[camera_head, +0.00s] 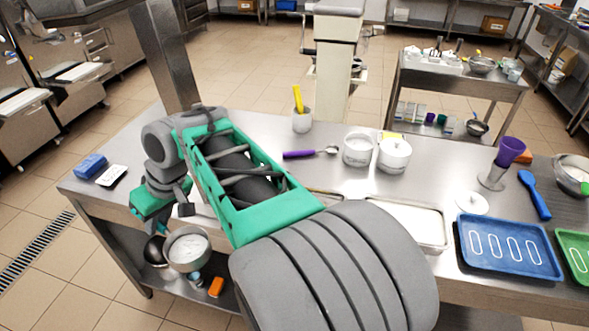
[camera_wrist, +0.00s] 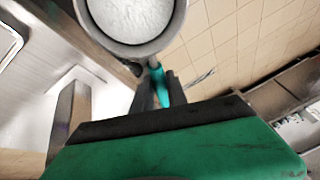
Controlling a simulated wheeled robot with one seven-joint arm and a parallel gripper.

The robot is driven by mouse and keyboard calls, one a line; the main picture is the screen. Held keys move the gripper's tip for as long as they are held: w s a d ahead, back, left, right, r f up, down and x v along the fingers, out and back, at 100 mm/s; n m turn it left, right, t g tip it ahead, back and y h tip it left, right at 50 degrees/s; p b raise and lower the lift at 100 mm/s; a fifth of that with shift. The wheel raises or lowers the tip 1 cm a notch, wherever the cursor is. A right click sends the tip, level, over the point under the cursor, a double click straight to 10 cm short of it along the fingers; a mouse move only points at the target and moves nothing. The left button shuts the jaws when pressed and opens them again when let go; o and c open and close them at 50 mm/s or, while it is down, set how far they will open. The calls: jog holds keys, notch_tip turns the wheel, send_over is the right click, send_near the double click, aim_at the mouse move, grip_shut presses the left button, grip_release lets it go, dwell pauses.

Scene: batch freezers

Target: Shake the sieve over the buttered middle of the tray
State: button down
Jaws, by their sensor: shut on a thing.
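My gripper (camera_head: 180,209) is shut on the teal handle (camera_wrist: 160,82) of the sieve. The sieve (camera_head: 189,263) is a round metal one with white powder inside. In the head view it appears by the front edge of the table at the left, and I cannot tell its exact height. The sieve bowl (camera_wrist: 130,38) fills the top of the wrist view. The sieve is well to the left of the tray's visible part.
A white pot (camera_head: 394,155), another pot (camera_head: 357,149), a purple-handled spoon (camera_head: 300,154) and a blue tray (camera_head: 510,268) stand on the steel table (camera_head: 250,122). A blue block (camera_head: 89,166) lies at the left end. A dark bowl (camera_head: 154,251) shows beside the sieve.

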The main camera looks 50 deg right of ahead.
jog(key=d+n+p, duration=0.2)
jog(key=d+p, duration=0.2)
jog(key=d, duration=1.5)
jog(key=s+d+f+n+g+y+p, duration=0.1)
jog(key=s+d+f, duration=0.1)
jog(key=s+d, duration=0.4)
jog(key=s+d+f+n+p, duration=0.1)
jog(key=s+d+f, duration=0.15)
jog(key=d, duration=0.65)
jog(key=f+b, duration=0.3)
jog(key=s+f+b, duration=0.1)
jog(key=f+b, duration=0.1)
jog(key=shift+a, duration=0.1)
jog(key=shift+r, duration=0.1)
